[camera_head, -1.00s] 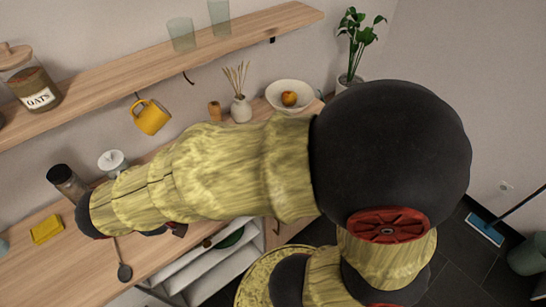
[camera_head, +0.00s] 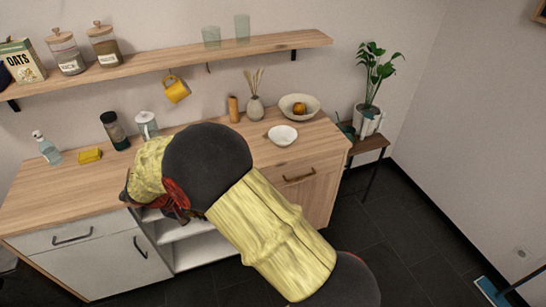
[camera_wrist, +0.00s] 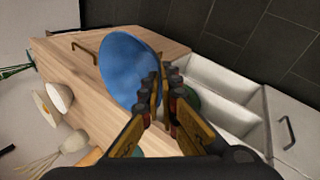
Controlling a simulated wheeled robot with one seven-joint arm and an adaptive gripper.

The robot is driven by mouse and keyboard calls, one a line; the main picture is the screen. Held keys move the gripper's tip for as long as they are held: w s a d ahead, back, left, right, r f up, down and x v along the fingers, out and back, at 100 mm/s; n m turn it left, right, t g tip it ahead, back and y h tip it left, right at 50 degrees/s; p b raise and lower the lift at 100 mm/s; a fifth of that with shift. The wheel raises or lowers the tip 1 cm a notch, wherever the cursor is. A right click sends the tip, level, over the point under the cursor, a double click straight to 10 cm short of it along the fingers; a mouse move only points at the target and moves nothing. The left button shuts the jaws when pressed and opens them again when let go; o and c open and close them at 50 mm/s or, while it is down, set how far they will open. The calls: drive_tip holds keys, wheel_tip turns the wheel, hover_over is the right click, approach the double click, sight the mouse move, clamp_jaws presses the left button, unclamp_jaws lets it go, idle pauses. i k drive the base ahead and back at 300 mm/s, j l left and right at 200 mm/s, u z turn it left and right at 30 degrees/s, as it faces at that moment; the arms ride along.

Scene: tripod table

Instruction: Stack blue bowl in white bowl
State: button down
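The blue bowl (camera_wrist: 128,66) is tilted on edge in the wrist view, its rim between the fingertips of my gripper (camera_wrist: 166,82). My gripper looks shut on that rim and holds the bowl up, clear of the counter. The bowl is hidden behind my arm in the head view. The white bowl (camera_head: 283,135) stands upright and looks empty on the right part of the counter. It also shows at the left of the wrist view (camera_wrist: 60,97).
A larger pale bowl with an orange fruit (camera_head: 299,107) stands just behind the white bowl. A vase with sticks (camera_head: 255,108) and a wooden cylinder (camera_head: 234,109) are to its left. A green dish (camera_wrist: 192,100) is on the open shelf (camera_wrist: 222,79) below. A wall shelf (camera_head: 170,67) hangs above.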

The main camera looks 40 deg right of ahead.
sight(283, 139)
drive_tip(key=l+u, duration=0.15)
drive_tip(key=l, duration=0.4)
drive_tip(key=k+l+u, duration=0.1)
drive_tip(key=l, duration=0.4)
drive_tip(key=l+u, duration=0.15)
drive_tip(key=l, duration=0.4)
drive_tip(key=k+l+u, duration=0.15)
drive_tip(key=l, duration=0.35)
